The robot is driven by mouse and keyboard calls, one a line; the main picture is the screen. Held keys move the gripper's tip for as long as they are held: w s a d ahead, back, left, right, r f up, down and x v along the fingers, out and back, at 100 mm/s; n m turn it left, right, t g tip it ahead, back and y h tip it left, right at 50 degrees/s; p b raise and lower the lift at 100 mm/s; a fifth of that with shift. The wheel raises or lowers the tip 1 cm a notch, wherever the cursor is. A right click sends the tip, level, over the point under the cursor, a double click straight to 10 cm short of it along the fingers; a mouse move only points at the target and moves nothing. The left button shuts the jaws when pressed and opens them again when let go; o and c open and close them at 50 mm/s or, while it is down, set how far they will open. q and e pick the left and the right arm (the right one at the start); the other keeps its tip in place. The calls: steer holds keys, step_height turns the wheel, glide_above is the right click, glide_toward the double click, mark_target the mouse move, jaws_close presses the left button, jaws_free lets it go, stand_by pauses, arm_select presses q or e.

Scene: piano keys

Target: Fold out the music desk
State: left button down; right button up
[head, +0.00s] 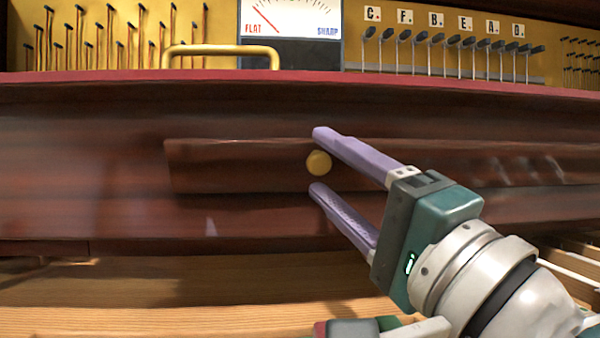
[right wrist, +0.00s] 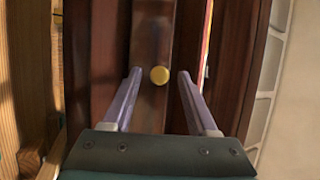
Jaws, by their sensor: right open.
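The music desk (head: 240,165) is a long dark red-brown wooden panel lying against the piano front, with a round brass knob (head: 319,163) on it. My right gripper (head: 316,163) is open, with its two purple fingers above and below the knob in the head view. In the right wrist view the knob (right wrist: 159,75) sits between the fingertips, with a gap on both sides. I cannot tell how far the fingertips are from the panel. The left gripper cannot be made out; a small grey and green part shows at the bottom edge of the head view.
A red ledge (head: 130,77) runs above the panel. Above it are a brass handle (head: 220,50), a tuning meter (head: 290,20) and rows of tuning pins (head: 450,40). Light wooden boards (head: 150,300) lie below. The panel's left side is clear.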

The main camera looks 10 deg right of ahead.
steer(key=b+v, duration=0.1)
steer(key=v, duration=0.9)
